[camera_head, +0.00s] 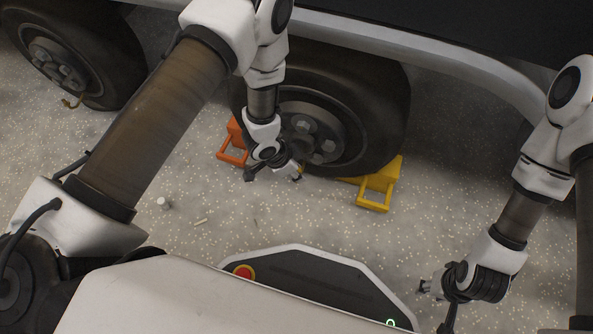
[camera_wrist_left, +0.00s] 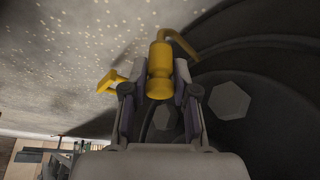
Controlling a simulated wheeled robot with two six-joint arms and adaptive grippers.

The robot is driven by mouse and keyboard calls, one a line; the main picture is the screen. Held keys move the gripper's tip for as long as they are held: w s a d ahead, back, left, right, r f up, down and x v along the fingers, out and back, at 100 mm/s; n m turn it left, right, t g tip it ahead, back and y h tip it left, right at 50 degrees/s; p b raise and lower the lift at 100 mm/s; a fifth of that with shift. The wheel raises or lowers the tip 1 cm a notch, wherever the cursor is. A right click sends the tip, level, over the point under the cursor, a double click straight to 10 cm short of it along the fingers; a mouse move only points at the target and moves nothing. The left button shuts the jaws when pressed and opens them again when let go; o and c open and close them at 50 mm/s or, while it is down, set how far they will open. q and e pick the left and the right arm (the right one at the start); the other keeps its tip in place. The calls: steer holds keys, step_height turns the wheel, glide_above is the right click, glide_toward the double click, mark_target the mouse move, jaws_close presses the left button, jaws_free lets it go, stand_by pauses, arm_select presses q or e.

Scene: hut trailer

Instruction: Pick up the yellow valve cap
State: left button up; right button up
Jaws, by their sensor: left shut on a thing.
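The yellow valve cap (camera_wrist_left: 159,72) is between the two fingers of my left gripper (camera_wrist_left: 160,78) in the left wrist view. The fingers are shut on it, one on each side. A curved brass-coloured stem (camera_wrist_left: 183,42) shows just beyond the cap; I cannot tell whether the two are touching. In the head view my left gripper (camera_head: 274,174) is in front of the wheel, near its hub, and the cap cannot be made out there. My right gripper (camera_head: 430,288) is low at the right, away from the wheel; its finger opening is too unclear to tell.
The trailer wheel (camera_head: 385,110) stands close behind my left gripper. An orange chock (camera_head: 232,155) and a yellow chock (camera_head: 376,188) sit by it. Another wheel (camera_head: 115,50) is at upper left.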

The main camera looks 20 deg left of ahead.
arm_select(q)
steer(key=shift+r+p, duration=0.5)
steer(key=shift+r, duration=0.1)
steer(key=r+p, duration=0.1)
steer(key=s+r+p, duration=0.1)
steer(key=shift+r+p, duration=0.3)
steer(key=shift+r, duration=0.1)
steer(key=s+r+p, duration=0.1)
steer(key=s+p, duration=0.3)
steer(key=s, duration=0.8)
step_height(320, 180, up, 4)
steer(key=m+g+p, duration=0.1)
steer(key=m+p, duration=0.2)
steer(key=p, duration=0.5)
glide_above(299, 171)
steer(key=shift+w+a+r+h, duration=0.15)
steer(key=shift+a+h, duration=0.15)
steer(key=shift+a, duration=0.1)
step_height(299, 171, down, 5)
steer(key=b, duration=0.4)
steer(key=shift+b, duration=0.3)
steer(key=shift+f+b, duration=0.45)
steer(key=shift+f, duration=0.3)
steer(key=shift+r, duration=0.1)
steer(key=shift+f+p, duration=0.25)
steer(key=shift+p, duration=0.05)
